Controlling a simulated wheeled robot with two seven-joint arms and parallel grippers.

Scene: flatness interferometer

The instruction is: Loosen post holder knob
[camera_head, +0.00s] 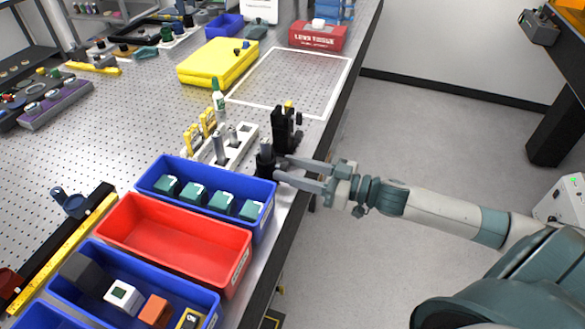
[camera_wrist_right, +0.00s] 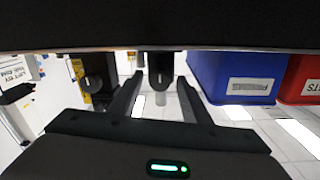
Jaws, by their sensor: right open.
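A black post holder (camera_head: 265,160) stands upright at the table's right edge, just beyond the blue bin with teal blocks. My right gripper (camera_head: 281,167) is open and comes in from the right, its two fingers pointing at the holder. In the head view the knob cannot be made out. My left gripper is not in view.
A taller black mount (camera_head: 285,128) stands close behind the holder. A blue bin (camera_head: 150,181) of teal blocks and an empty red bin (camera_head: 170,238) stand in front. A white rack (camera_head: 237,150) of tools stands to the left. Open floor lies right of the table edge.

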